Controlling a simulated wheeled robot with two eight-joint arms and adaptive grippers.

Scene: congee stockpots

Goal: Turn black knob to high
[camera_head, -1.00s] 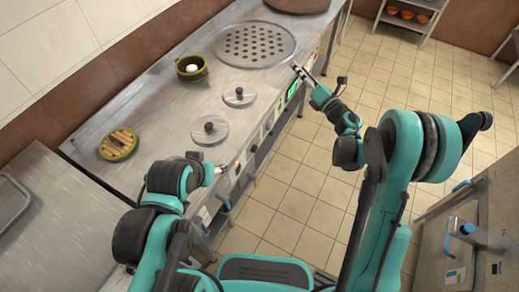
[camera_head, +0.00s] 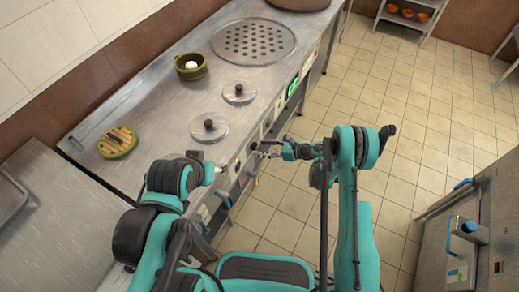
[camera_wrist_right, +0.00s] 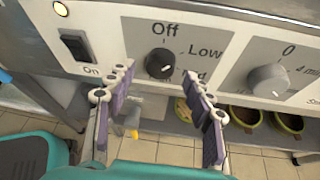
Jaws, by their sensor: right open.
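The black knob (camera_wrist_right: 158,63) is on the stove's front panel in the right wrist view. Labels "Off" above it and "Low" to its right are readable; a lower label is partly covered by a finger. The knob's exact setting is hard to tell. My right gripper (camera_wrist_right: 161,80) is open, its two fingers on either side below and in front of the knob, with nothing between them. In the head view my right gripper (camera_head: 258,149) is at the counter's front panel. My left gripper (camera_head: 221,168) is near the counter edge; its fingers are too small to judge.
A grey knob (camera_wrist_right: 268,80) and a black switch (camera_wrist_right: 79,46) flank the black knob. Two lids (camera_head: 210,128) (camera_head: 239,93), a green pot (camera_head: 190,67) and a round trivet (camera_head: 118,142) are on the counter. Bowls (camera_wrist_right: 245,116) stand on the shelf below.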

